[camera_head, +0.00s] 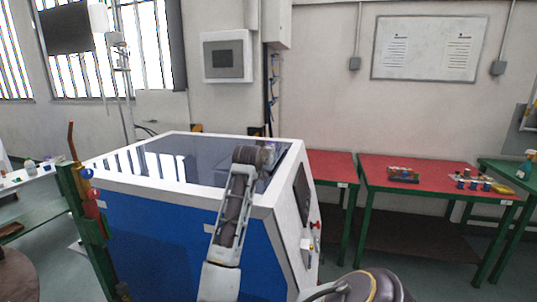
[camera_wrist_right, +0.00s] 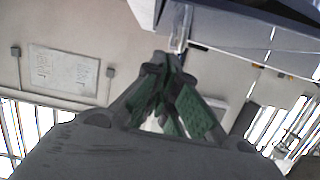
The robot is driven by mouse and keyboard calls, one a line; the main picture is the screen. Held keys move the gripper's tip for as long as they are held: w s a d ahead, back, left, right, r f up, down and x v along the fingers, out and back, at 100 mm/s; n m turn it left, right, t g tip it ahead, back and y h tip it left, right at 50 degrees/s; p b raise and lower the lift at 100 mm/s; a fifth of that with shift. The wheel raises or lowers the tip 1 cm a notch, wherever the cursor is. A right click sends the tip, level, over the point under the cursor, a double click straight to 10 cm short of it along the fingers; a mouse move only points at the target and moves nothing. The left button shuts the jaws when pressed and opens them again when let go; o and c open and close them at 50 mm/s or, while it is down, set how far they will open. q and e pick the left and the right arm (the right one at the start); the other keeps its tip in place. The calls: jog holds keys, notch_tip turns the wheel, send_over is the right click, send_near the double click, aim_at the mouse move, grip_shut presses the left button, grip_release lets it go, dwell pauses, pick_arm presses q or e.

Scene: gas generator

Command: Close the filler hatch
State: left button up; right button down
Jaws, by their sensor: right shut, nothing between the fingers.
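The blue and white generator housing (camera_head: 180,235) stands in front of me, with a dark, glossy panel (camera_head: 165,155) on its top. I cannot make out the filler hatch for certain in the head view. One of my arms reaches up over the front of the housing to its top right corner; no fingers show there. In the right wrist view my right gripper (camera_wrist_right: 164,70) has its green-padded fingers shut and empty. Its tips are near a pale, narrow part (camera_wrist_right: 180,28) at the edge of a blue-grey body; I cannot tell whether they touch. My left gripper is not in view.
Red-topped tables (camera_head: 425,170) stand to the right, with small bottles and parts on them. A green post with red and blue fittings (camera_head: 88,215) stands close to the housing's left side. A grey wall box (camera_head: 227,57) hangs behind. Some floor is clear at right.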

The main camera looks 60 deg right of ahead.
jog(key=shift+a+r, duration=0.1)
jog(key=shift+r, duration=0.2)
jog(key=b+v, duration=0.1)
jog(key=v, duration=0.8)
jog(key=shift+a, duration=0.45)
jog(key=c, duration=2.2)
grip_release()
